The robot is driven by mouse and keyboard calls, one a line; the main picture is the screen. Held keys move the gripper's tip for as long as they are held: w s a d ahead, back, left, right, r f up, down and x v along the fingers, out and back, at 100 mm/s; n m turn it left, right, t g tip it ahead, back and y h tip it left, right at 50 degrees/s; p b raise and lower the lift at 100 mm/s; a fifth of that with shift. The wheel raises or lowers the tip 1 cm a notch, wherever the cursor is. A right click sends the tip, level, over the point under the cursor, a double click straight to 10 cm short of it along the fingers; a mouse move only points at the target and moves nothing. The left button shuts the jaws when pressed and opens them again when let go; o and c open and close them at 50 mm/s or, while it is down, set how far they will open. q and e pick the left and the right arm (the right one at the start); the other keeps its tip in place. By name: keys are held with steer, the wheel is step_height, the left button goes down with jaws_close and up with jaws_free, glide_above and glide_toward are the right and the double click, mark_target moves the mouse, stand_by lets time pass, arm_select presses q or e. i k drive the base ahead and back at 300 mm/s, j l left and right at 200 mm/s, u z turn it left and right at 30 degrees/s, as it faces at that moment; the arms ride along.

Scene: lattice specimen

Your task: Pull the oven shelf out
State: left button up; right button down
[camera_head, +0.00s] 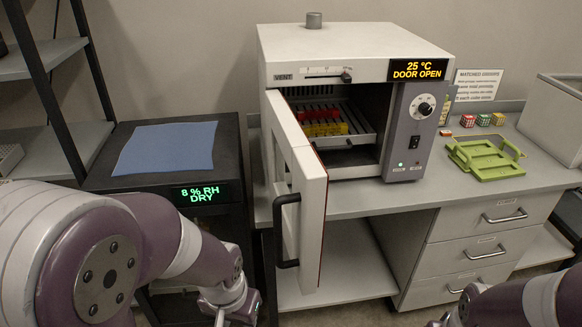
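The oven (350,40) stands on the bench with its door (300,190) swung open toward me. Its display reads 25 °C, door open. The oven shelf (362,132) is a slotted metal rack inside the chamber, with red and yellow lattice pieces (322,128) on it. A dark part shows at the shelf's front, too small to make out. My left gripper (232,308) is low at the bottom, left of the door, and its fingers are not clear. My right arm enters at the bottom right. My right gripper (440,322) is mostly cut off by the frame edge.
A black cabinet (130,215) with a blue mat (165,147) stands left of the oven. A green tray (487,160), small coloured cubes (483,119) and a sign (478,86) are at right. The bench front before the oven is clear, except for the open door at left.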

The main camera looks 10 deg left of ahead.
mark_target(360, 132)
steer(key=z, duration=0.45)
steer(key=i+z, duration=0.1)
steer(key=z, duration=0.35)
steer(key=i+z, duration=0.1)
steer(key=z, duration=0.85)
steer(key=i+z, duration=0.1)
steer(key=z, duration=0.8)
steer(key=j+z, duration=0.15)
steer(key=z, duration=0.3)
steer(key=i+j+z, duration=0.1)
steer(key=z, duration=0.4)
steer(key=j+u, duration=0.1)
steer(key=u, duration=0.4)
steer(key=i+u, duration=0.1)
steer(key=u, duration=0.35)
steer(key=j+u, duration=0.1)
steer(key=u, duration=0.4)
steer(key=i+u, duration=0.1)
steer(key=u, duration=0.35)
steer(key=i+u, duration=0.1)
steer(key=u, duration=0.9)
steer(key=i+l+u, duration=0.1)
steer(key=u, duration=0.35)
